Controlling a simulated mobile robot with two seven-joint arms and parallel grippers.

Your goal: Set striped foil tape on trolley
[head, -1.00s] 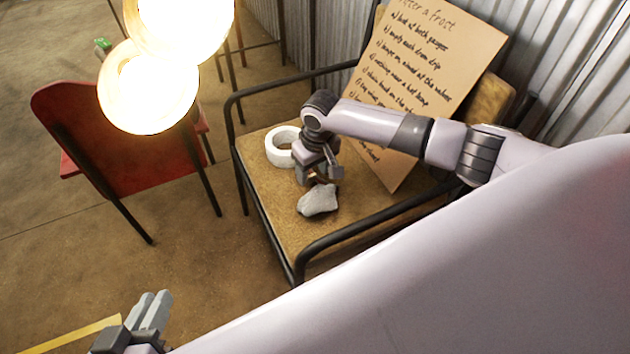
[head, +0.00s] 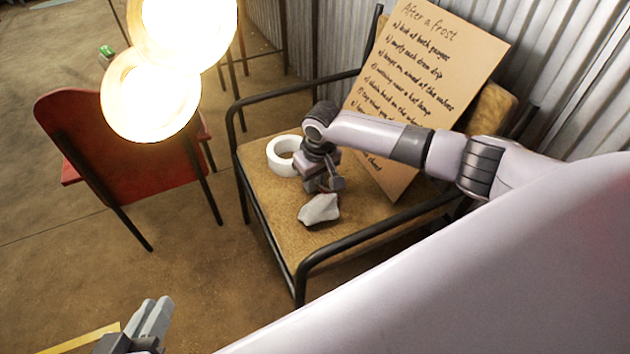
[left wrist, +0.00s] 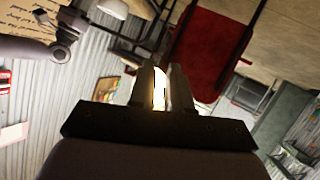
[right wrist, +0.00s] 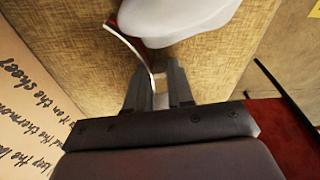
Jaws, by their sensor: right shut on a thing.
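My right gripper (head: 322,190) is low over the seat of the armchair (head: 262,190), beside a pale grey lump (head: 319,209). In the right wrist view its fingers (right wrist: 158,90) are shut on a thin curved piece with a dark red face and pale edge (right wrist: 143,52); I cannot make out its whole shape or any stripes. The lump (right wrist: 178,18) is just beyond it. A plain white roll (head: 274,157) lies on the seat behind the gripper. My left gripper (head: 150,322) hangs low, away from the chair, slightly open and empty. I cannot pick out a trolley for certain.
A brown board with handwriting (head: 425,70) leans on the chair back. A black armrest (head: 370,235) runs along the near side of the seat. A red chair (head: 120,150) and bright lamps (head: 150,90) stand to the left. Floor between the chairs is clear.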

